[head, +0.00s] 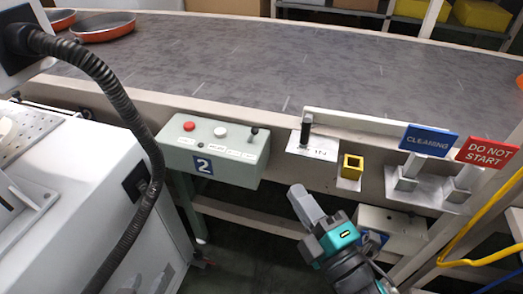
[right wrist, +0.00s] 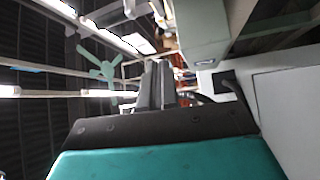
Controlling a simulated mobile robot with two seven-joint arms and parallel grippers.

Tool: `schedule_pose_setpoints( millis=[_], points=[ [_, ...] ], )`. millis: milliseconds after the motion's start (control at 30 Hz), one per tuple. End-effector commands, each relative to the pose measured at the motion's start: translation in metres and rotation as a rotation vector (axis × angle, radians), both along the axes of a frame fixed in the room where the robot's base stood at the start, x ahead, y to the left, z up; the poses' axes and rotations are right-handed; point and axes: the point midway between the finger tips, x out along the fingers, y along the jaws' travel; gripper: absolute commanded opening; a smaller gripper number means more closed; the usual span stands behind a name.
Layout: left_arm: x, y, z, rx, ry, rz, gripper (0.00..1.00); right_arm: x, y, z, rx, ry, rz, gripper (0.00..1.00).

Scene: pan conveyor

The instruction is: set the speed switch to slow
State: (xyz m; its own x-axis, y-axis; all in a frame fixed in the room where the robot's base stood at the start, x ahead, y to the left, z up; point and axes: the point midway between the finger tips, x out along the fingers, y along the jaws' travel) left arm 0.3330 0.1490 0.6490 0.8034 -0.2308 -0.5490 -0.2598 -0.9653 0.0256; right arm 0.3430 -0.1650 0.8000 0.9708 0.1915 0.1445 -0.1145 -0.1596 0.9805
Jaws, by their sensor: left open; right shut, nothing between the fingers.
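A pale green control box (head: 215,148) marked 2 hangs on the conveyor's front rail in the head view. On its top are a red button (head: 189,126), a white button (head: 220,132) and a small black toggle switch (head: 253,133) at the right end; its labels are too small to read. My right gripper (head: 300,192) is below and right of this box, apart from it, with its grey fingers shut and empty. The fingers also show in the right wrist view (right wrist: 156,84), with a pale green box (right wrist: 200,32) beyond them. My left gripper is not in view.
Right of the box are a black lever (head: 306,130) on a plate, a yellow square socket (head: 352,166), and blue CLEANING (head: 428,140) and red DO NOT START (head: 487,152) signs. Orange pans (head: 103,27) lie on the conveyor belt (head: 250,60). A black hose (head: 110,90) is at left.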

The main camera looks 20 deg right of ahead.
Motion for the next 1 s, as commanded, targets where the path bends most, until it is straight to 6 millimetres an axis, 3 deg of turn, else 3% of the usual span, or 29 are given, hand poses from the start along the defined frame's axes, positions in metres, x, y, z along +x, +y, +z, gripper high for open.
schedule_pose_setpoints(
  millis=[367, 1000],
  points=[
    [0.0, 0.0, 0.0, -0.001, 0.0, 0.001, 0.43, 0.01, 0.002, 0.002, 0.003, 0.0, 0.0, 0.0],
    [-0.004, -0.001, -0.002, -0.009, 0.011, 0.008, 0.43, 0.112, 0.022, 0.017, 0.004, 0.0, 0.0, 0.0]
  ],
)
